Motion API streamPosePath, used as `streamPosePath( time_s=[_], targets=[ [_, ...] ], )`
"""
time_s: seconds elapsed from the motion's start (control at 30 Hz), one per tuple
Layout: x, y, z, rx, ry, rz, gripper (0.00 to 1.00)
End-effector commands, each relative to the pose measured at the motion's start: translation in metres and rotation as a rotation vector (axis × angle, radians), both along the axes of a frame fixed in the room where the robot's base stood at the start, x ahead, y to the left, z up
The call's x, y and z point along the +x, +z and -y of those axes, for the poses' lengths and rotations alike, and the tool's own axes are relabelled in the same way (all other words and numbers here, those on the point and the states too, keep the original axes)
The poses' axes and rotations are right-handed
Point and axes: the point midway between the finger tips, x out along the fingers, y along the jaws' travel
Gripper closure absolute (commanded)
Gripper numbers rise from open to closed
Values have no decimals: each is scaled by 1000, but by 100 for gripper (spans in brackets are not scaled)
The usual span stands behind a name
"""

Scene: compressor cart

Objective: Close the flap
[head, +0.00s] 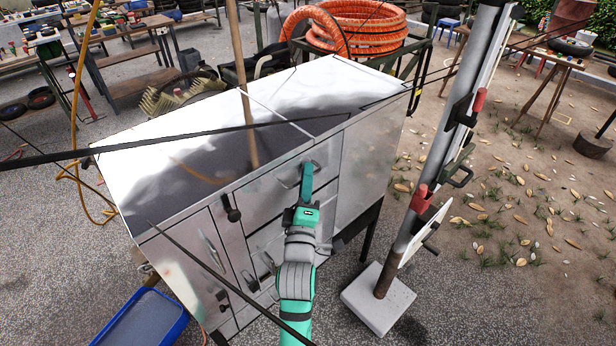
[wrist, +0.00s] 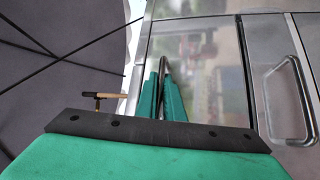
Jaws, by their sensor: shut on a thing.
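The flap (head: 268,197) is a shiny metal panel at the top of the cabinet's front, with a bar handle near its upper right. In the head view it looks about level with the panels beside it; I cannot tell whether a small gap is left. My gripper (head: 306,182) is at this handle, with its green fingers upright in front of the panel. In the wrist view the fingers (wrist: 163,98) are shut on the flap's handle (wrist: 163,70), with the flap (wrist: 205,50) behind them. The fingers hide part of the handle.
The metal cabinet (head: 365,165) has a plain top and more doors below. Another handle (wrist: 268,100) is on the panel beside the flap. A post on a concrete block (head: 378,300) stands close at right, a blue tray (head: 150,320) at lower left. Dark cables cross the head view.

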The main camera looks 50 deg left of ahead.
Motion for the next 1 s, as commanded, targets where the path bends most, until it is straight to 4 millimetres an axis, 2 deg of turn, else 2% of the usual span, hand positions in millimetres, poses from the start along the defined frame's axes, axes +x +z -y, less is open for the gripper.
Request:
streamPosePath(
  time_s=[0.03,0.07,0.1,0.4,0.57,1.0],
  targets=[
    [-1,0,-1,1,3,0,100],
    [-1,0,-1,1,3,0,88],
    [-1,0,-1,1,3,0,85],
    [-1,-1,-1,-1,2,-2,85],
    [-8,-3,6,-1,2,-2,85],
    [-57,-18,52,0,0,-1,85]
  ],
)
